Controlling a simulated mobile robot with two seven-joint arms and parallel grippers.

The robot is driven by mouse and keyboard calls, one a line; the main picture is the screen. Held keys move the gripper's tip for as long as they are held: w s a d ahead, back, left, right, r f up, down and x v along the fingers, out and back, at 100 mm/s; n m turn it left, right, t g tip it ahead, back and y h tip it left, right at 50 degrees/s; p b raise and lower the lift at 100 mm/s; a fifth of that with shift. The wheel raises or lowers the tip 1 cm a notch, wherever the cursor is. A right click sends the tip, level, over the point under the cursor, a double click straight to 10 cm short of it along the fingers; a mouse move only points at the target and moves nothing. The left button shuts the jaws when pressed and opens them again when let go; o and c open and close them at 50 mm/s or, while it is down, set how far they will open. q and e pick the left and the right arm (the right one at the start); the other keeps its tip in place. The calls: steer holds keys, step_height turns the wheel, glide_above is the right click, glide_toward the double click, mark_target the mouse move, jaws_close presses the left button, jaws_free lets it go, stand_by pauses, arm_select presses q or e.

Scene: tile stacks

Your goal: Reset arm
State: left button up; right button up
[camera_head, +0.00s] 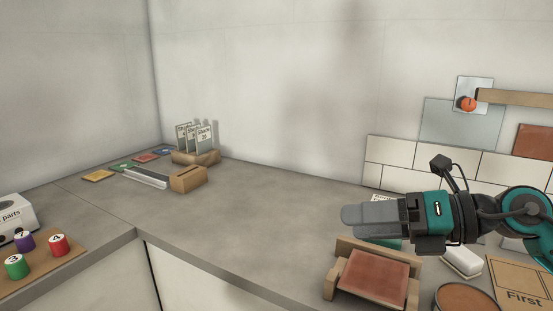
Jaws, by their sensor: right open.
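My right gripper (352,220) shows at the right of the head view, on a dark and teal arm that comes in from the right edge. It points left, above the counter, with its grey fingers seen side-on. It is open, and I see nothing held in it. Below its fingers is a wooden holder (343,248) with a reddish-brown tile (374,274) lying in it. The gripper and wrist hide part of a green item behind them. My left gripper is not in view.
A round brown dish (465,298), a white block (462,261) and a board marked "First" (523,284) lie near my right arm. Numbered cylinders (58,244) stand at the left. The middle counter (250,210) is clear.

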steer(key=a+r+m+t+y, duration=0.3)
steer(key=m+t+y, duration=0.1)
steer(key=d+f+m+t+h, duration=0.5)
steer(key=m+h, duration=0.4)
steer(key=m, duration=0.5)
steer(key=d+f+m+t+h, duration=0.4)
steer(key=d+f+m+h, duration=0.4)
steer(key=m, duration=0.6)
steer(key=s+a+f+m+g+h, duration=0.1)
steer(key=s+f+m+g+h, duration=0.3)
steer(key=s+f+g, duration=0.6)
steer(key=s+a+f+m+g+y, duration=0.25)
steer(key=s+f+g, duration=0.25)
steer(key=s+f, duration=0.6)
steer(key=w+a+f+t+y+b, duration=0.2)
steer(key=w+f+t, duration=0.4)
steer(key=f, duration=0.5)
steer(key=shift+w+a+n+t+b, duration=0.4)
steer(key=shift+a+t+b, duration=0.25)
steer(key=shift+a, duration=0.2)
